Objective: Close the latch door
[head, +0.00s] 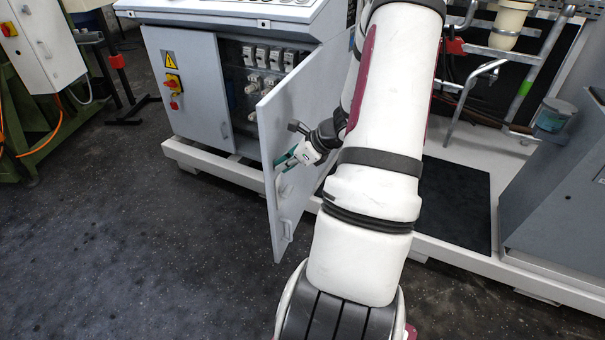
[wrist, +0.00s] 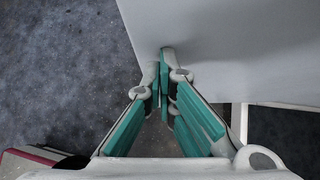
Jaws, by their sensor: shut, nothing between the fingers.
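The grey latch door (head: 310,95) stands swung open from the control cabinet (head: 195,90), its free edge toward the lower left. A small handle (head: 288,229) shows low on its face near the free edge. My gripper (head: 281,163) has green finger pads and is at the door's face near the free edge; I cannot tell whether it touches. In the wrist view the fingers (wrist: 164,85) are together with nothing between them, and the door panel (wrist: 240,50) fills the upper right. My arm hides part of the door.
The open cabinet shows breakers (head: 270,57) inside. A pale base frame (head: 200,160) runs along the floor below it. Dark floor (head: 120,240) is free at the left. A pipe stand (head: 500,55) and a grey box (head: 560,190) stand at the right.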

